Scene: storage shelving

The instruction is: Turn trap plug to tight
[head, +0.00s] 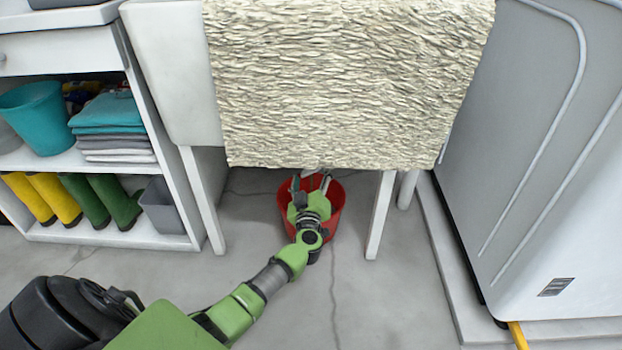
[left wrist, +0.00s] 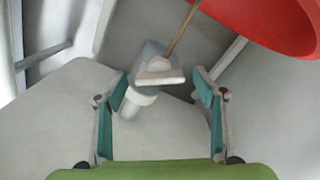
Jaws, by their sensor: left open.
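My left gripper (head: 311,184) reaches under the hanging cream cloth, over the red bucket in the head view. In the left wrist view my left gripper (left wrist: 163,88) is open, with a teal-padded finger on each side. Between and just beyond the fingertips is a pale fitting with a flat, light bar-like part (left wrist: 160,77), which looks like the trap plug. A white round pipe piece (left wrist: 140,98) joins it. Neither finger clearly touches it. How tight it is cannot be told. The fitting is hidden in the head view. My right gripper is not in view.
The red bucket (head: 334,212) stands on the floor under the basin; it also shows in the wrist view (left wrist: 262,22). White legs (head: 381,215) stand either side. The cream textured cloth (head: 350,80) hangs above. Shelves (head: 150,236) are left, a white appliance (head: 540,160) right.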

